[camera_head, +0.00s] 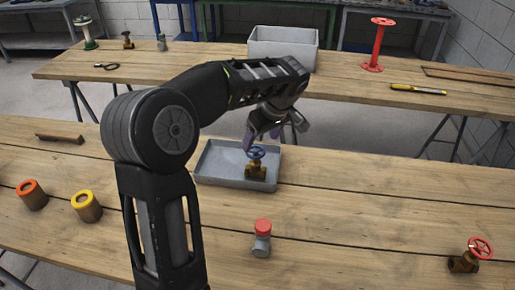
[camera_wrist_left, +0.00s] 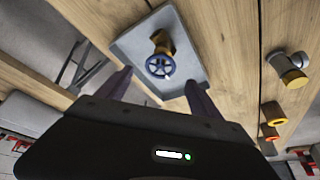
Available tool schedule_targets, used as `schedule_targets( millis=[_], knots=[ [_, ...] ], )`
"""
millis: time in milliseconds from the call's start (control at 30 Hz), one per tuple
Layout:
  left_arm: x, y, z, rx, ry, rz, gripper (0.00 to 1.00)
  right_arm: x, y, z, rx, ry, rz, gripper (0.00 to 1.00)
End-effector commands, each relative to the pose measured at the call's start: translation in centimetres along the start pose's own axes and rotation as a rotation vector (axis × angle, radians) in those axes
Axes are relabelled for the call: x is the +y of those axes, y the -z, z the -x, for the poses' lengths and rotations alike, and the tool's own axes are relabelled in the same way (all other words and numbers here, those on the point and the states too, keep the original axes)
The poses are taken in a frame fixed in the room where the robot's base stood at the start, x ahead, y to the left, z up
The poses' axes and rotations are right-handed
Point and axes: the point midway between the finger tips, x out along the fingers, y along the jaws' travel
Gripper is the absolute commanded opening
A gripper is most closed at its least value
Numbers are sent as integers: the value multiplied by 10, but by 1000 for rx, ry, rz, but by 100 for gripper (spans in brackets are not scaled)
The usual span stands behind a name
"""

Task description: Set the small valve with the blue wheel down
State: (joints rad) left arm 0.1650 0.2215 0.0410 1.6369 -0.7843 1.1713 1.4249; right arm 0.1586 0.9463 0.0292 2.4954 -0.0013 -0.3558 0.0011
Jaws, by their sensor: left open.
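The small brass valve with the blue wheel (camera_head: 256,165) stands upright in a shallow grey tray (camera_head: 215,174) on the near table. My left gripper (camera_head: 272,130) is just above and behind the blue wheel, its fingers apart with nothing between them. In the left wrist view the valve's blue wheel (camera_wrist_left: 159,66) shows beyond the two spread fingers of the left gripper (camera_wrist_left: 160,88), with the grey tray (camera_wrist_left: 192,55) around it. My right gripper does not show.
A red-capped fitting (camera_head: 262,240), a brass valve with a red wheel (camera_head: 468,257), and orange-topped (camera_head: 32,195) and yellow-topped (camera_head: 86,206) cylinders stand on the near table. A grey bin (camera_head: 283,48) and a red stand (camera_head: 377,45) are on the far table. The near table's right middle is clear.

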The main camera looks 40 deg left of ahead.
Motion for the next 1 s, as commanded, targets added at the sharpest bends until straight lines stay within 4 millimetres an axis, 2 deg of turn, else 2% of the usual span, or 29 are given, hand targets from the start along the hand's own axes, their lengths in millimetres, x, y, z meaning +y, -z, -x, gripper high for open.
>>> schedule_targets(
  millis=[100, 300, 1000],
  knots=[
    [1, 0, 23, 0, -3, 0, 75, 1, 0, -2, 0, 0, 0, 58],
    [0, 0, 42, -1, 0, -1, 75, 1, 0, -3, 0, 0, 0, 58],
    [0, 0, 44, -1, 1, -1, 75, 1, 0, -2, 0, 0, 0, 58]
  ],
)
